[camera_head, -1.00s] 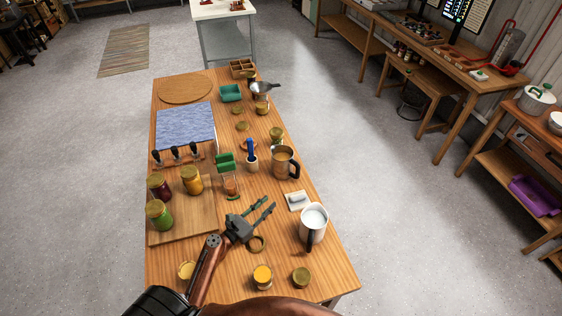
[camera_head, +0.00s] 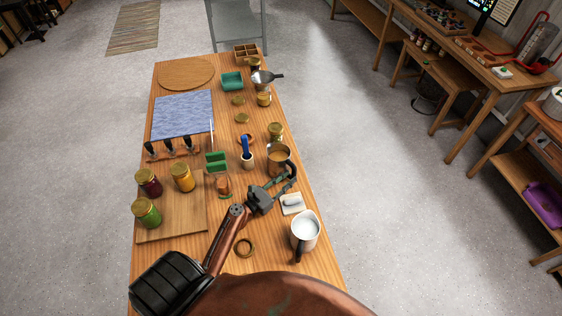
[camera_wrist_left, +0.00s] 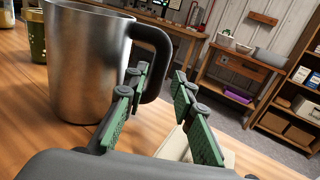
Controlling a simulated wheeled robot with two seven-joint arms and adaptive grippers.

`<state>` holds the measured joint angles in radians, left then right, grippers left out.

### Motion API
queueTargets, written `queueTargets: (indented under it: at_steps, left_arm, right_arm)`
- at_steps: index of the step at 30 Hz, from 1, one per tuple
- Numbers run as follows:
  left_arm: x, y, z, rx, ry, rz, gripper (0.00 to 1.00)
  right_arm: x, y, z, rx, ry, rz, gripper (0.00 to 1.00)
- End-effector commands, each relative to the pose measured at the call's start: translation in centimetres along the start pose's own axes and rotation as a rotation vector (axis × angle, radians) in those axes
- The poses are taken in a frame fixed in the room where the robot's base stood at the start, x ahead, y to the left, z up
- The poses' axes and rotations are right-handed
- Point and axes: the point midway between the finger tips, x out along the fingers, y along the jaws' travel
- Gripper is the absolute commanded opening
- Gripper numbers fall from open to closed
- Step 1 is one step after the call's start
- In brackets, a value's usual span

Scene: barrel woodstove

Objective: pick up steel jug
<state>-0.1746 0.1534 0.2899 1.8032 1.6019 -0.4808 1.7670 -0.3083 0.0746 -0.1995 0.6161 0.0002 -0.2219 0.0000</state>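The steel jug (camera_head: 277,157) stands upright on the wooden table (camera_head: 327,262), with brownish contents and a black handle towards my left gripper. In the left wrist view the brushed metal jug (camera_wrist_left: 88,65) fills the upper left, its handle (camera_wrist_left: 160,45) at its right side. My left gripper (camera_head: 287,178) is open at the handle; its green-padded fingers (camera_wrist_left: 160,78) lie apart, with the handle showing between and just beyond their tips. I cannot tell whether a finger touches it. My right gripper is not in view.
A white-filled jug (camera_head: 305,231) and a small white block on a pale pad (camera_head: 292,204) stand close to the left arm. A blue-handled tool in a cup (camera_head: 247,155) and a lidded jar (camera_head: 276,131) stand near the steel jug. Lidded jars (camera_head: 182,177) stand on a board at left.

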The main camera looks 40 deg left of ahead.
Motion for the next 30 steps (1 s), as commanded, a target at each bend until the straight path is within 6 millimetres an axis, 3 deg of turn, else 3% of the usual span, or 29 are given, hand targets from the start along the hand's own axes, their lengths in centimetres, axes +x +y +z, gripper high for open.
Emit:
queueTargets:
  at_steps: [4, 9, 17, 27, 30]
  left_arm:
    - [2.4, 0.2, 0.4, 0.000, -0.002, -0.001, 0.24]
    - [4.1, 0.2, 0.2, 0.001, -0.001, -0.001, 0.24]
    - [4.4, 0.0, 0.1, 0.000, 0.000, -0.003, 0.24]
    - [4.4, 0.0, 0.2, 0.000, -0.001, -0.004, 0.01]
    - [4.4, 0.0, 0.2, 0.000, -0.001, -0.004, 0.00]
  right_arm:
    - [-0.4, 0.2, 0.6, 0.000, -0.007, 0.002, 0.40]
    - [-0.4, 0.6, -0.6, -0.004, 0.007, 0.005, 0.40]
    - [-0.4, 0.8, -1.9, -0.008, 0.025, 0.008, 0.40]
    - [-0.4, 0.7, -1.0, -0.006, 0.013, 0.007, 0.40]
    - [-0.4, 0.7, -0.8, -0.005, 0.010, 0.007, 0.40]
